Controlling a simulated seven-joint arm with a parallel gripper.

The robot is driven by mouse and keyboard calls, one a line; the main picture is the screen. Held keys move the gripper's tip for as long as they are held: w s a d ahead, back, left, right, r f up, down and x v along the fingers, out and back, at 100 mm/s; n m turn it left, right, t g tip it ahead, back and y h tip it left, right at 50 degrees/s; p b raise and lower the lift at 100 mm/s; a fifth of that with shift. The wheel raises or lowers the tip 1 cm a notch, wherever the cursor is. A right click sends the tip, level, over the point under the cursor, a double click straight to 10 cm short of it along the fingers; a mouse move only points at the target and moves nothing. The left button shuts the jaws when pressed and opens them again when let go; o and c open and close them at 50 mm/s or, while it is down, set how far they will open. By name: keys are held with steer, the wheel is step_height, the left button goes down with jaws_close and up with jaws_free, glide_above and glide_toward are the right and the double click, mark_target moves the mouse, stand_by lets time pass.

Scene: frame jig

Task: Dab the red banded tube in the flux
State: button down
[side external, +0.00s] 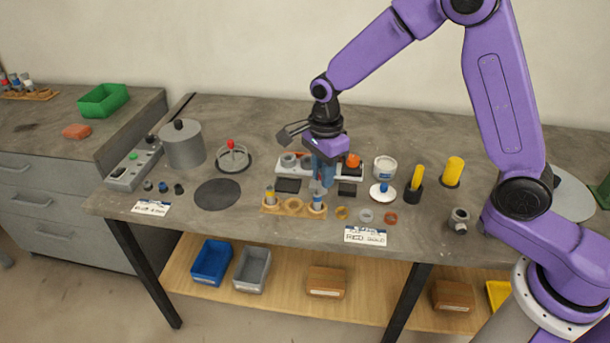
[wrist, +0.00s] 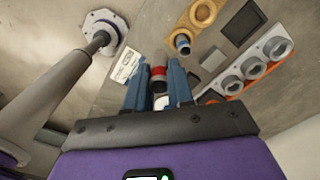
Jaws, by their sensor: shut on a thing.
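My gripper (side external: 323,183) is shut on the red banded tube (wrist: 158,73), which shows between its two blue fingers in the wrist view. In the side view the fingers hang above the right end of a wooden rack (side external: 293,208), and the red band cannot be made out. The rack holds a tube with a yellow band (side external: 270,195) and one with a blue band (side external: 317,200); its middle place looks empty. No container is readably marked as flux.
A white block with round sockets (side external: 283,171) stands behind the rack. Several coloured rings (side external: 365,215) lie to the right. A dark round mat (side external: 217,194) and a grey drum (side external: 183,146) are left.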

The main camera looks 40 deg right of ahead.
steer(key=s+d+r, duration=0.1)
steer(key=s+r, duration=0.4)
steer(key=shift+d+r, duration=0.2)
steer(key=shift+d, duration=0.15)
stand_by(0.3)
steer(key=w+d+f+m, duration=0.2)
steer(key=w+d, duration=0.1)
steer(key=d, duration=0.5)
steer(key=w+d+f+m, duration=0.2)
steer(key=w+d, duration=0.1)
steer(key=d, duration=0.6)
steer(key=w+d+f+m, duration=0.2)
steer(key=w+d+f, duration=0.1)
steer(key=d, duration=0.5)
steer(key=shift+w+f, duration=0.2)
steer(key=shift+f, duration=1.8)
steer(key=shift+d+f, duration=0.1)
steer(key=shift+f, duration=0.05)
